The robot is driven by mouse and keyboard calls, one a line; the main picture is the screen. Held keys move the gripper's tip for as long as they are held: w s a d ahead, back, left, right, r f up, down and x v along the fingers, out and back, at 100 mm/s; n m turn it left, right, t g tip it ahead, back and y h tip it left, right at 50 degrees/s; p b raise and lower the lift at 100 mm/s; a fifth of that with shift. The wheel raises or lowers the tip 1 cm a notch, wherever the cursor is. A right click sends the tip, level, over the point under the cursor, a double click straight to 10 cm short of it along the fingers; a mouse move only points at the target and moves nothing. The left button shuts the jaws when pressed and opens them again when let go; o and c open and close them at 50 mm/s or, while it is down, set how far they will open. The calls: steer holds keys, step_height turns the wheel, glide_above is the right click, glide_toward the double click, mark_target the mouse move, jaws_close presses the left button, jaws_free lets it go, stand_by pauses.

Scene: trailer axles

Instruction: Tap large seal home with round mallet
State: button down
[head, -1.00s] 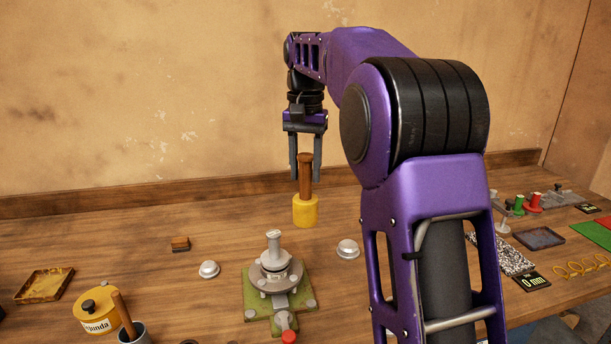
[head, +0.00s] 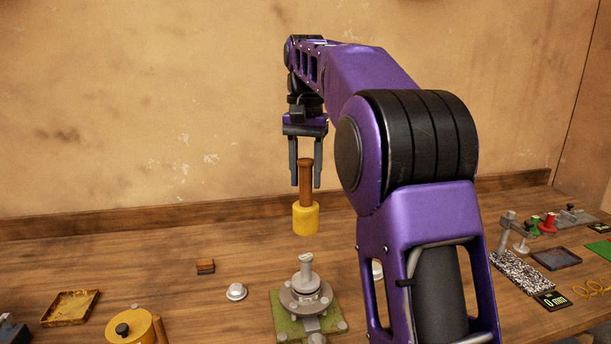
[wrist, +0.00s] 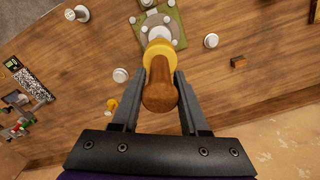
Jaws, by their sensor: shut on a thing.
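The round mallet has a yellow head (head: 306,218) and a brown wooden handle (head: 305,174). My gripper (head: 305,186) is shut on the handle, with the head hanging down and the mallet upright. In the wrist view, my gripper (wrist: 156,80) has a finger on each side of the handle (wrist: 159,90). The grey hub assembly (head: 305,300) stands on a green plate (head: 333,325), below the mallet head and apart from it. A pale metal piece (head: 306,270) sticks up at its top. I cannot tell the large seal apart from the hub's stacked parts.
Silver domed pieces stand left (head: 236,292) and right (head: 377,270) of the hub, the right one partly hidden by my arm. A wooden block (head: 205,266), rusty tray (head: 71,308) and yellow tin (head: 138,328) lie left. A speckled plate (head: 516,272) lies right.

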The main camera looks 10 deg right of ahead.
mark_target(306, 206)
stand_by(0.3)
steer(key=shift+f+b, duration=1.05)
steer(key=shift+f, duration=0.85)
steer(key=shift+p, duration=0.35)
step_height(306, 206, down, 4)
steer(key=shift+f+b, duration=0.25)
steer(key=shift+b, duration=1)
steer(key=shift+r+p, duration=1.9)
steer(key=shift+p, duration=0.1)
steer(key=shift+f, duration=0.1)
steer(key=shift+f+b, duration=0.8)
steer(key=shift+f, duration=0.7)
steer(key=shift+r, duration=0.1)
